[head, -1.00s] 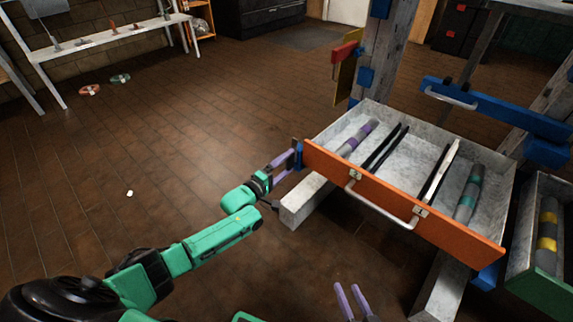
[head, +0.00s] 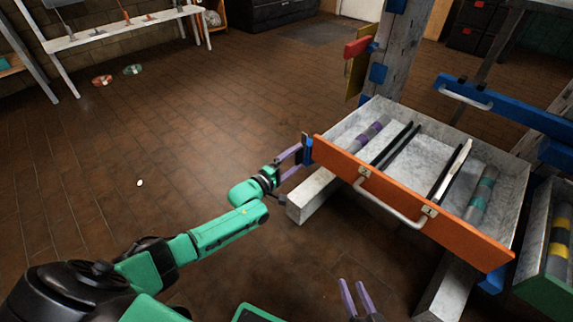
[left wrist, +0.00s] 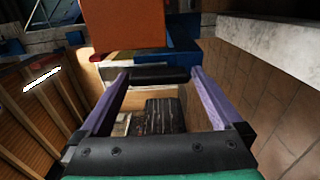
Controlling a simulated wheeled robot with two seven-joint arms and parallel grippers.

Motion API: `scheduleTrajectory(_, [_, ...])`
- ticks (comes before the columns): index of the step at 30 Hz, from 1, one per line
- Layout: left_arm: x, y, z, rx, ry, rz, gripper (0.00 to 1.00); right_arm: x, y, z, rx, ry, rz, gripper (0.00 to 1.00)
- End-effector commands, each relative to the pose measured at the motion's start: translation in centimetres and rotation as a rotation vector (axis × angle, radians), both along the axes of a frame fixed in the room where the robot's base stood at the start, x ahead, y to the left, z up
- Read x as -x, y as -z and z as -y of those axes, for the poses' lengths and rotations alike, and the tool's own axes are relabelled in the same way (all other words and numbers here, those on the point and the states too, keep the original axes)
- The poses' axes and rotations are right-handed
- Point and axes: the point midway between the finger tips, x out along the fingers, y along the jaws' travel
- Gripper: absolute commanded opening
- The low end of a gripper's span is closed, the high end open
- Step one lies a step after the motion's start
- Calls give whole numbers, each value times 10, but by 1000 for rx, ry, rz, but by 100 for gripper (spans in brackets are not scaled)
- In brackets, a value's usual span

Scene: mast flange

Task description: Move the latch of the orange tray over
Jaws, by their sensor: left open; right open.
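The orange tray is a grey metal drawer with an orange front panel (head: 430,210) and a pale bar handle (head: 390,207); it holds rods and dark bars. A small blue piece with a dark part (head: 307,149), seemingly the latch, sits at the panel's left end. My left gripper (head: 301,154) is open at this piece, its purple fingers on either side. In the left wrist view, a dark bar (left wrist: 160,75) lies between the fingertips, with the orange panel (left wrist: 125,22) above; contact cannot be told. My right gripper (head: 355,284) is open and empty at the bottom, below the tray.
A grey beam (head: 310,196) sticks out under the tray's left side. A wooden post (head: 404,55) with blue and red parts stands behind. A green-fronted tray (head: 545,285) is at the right, and a blue bar with a handle (head: 505,105) is behind. The floor at left is mostly clear.

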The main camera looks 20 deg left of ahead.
Motion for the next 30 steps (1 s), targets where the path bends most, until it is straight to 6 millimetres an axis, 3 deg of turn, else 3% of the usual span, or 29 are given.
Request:
scheduleTrajectory(5, [23, -4, -10, -1, -1, -4, 100, 0, -17, -1, 8, -9, -13, 50])
scheduleTrajectory(12, [81, -5, -32, -3, 0, -7, 100, -2, -52, 1, 40, -37, -43, 50])
scheduleTrajectory(18, [123, -2, -49, -1, -1, -5, 100, -1, -66, 2, 56, -49, -65, 50])
scheduleTrajectory(22, [133, -1, -54, 0, -1, -3, 100, -1, -67, 2, 60, -52, -71, 50])
scheduleTrajectory(30, [134, 0, -54, 0, -1, -2, 100, 0, -66, 2, 60, -52, -71, 50])
